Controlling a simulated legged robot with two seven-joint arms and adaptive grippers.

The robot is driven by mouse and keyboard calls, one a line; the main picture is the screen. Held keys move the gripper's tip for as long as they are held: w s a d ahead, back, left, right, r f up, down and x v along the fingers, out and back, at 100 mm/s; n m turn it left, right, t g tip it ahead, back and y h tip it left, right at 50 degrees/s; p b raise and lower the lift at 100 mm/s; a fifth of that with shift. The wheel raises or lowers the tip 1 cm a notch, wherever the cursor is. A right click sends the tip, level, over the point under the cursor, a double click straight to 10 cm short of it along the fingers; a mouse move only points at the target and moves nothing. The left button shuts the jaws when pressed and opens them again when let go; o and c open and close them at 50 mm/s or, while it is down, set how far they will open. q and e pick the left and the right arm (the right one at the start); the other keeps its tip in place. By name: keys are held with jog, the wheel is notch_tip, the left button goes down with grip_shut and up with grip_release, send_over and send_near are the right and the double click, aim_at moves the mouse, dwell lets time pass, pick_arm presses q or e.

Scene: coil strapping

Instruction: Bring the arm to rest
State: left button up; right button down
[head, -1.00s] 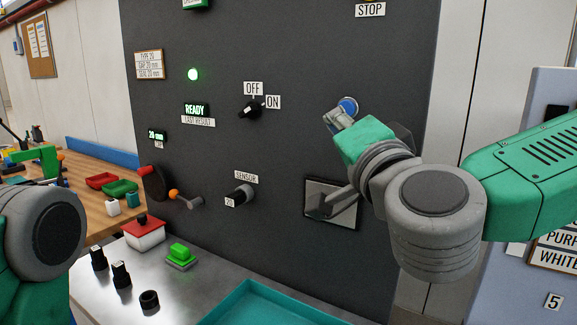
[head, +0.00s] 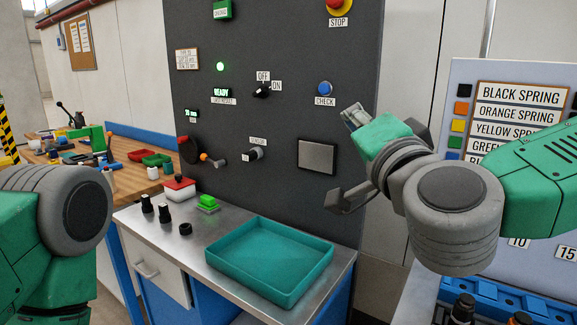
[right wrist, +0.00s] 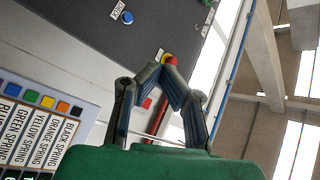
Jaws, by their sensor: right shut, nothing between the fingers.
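My right gripper (head: 352,115) is in front of the right side of the dark control panel (head: 300,115), below the blue CHECK button (head: 325,88) and apart from it. In the right wrist view its fingers (right wrist: 168,72) come together at the tips with nothing between them. The CHECK button also shows in the right wrist view (right wrist: 127,17). My right arm comes in from the right, bent at a grey joint. My left arm shows at the lower left, but its gripper is out of view.
A teal tray (head: 232,292) lies empty on the metal bench below the panel. A green button box (head: 208,203), black knobs and a red-and-white box (head: 178,190) stand left of it. A label board (head: 463,110) is behind my right arm. The red STOP button (head: 337,5) is above.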

jog(key=s+f+n+g+b, duration=0.1)
jog(key=s+f+n+g, duration=0.15)
jog(key=f, duration=1.05)
jog(key=s+a+f+n+g+y, duration=0.15)
jog(key=f+g, duration=0.25)
jog(key=f, duration=0.8)
jog(key=s+f+n+g+b, duration=0.1)
jog(key=s+f+n+g, duration=0.15)
jog(key=f, duration=1.05)
jog(key=s+d+f+n+g+h, duration=0.1)
jog(key=s+d+f+g, duration=0.3)
jog(key=f, duration=0.3)
jog(key=s+d+f+n+g+h, duration=0.1)
jog(key=s+d+f+g, duration=0.1)
jog(key=s+d+f, duration=0.35)
pick_arm(q)
jog(key=f+b, duration=0.1)
jog(key=f, duration=0.1)
jog(key=w+f+b, duration=0.1)
jog(key=f, duration=0.1)
pick_arm(e)
jog(key=s+d+f+n+g+h, duration=0.1)
jog(key=s+d+f+g+h, duration=0.2)
jog(key=s+d+f, duration=0.7)
jog(key=s+d+g, duration=0.1)
jog(key=s, duration=0.2)
jog(key=shift+s+h, duration=0.3)
jog(key=shift+h, duration=0.05)
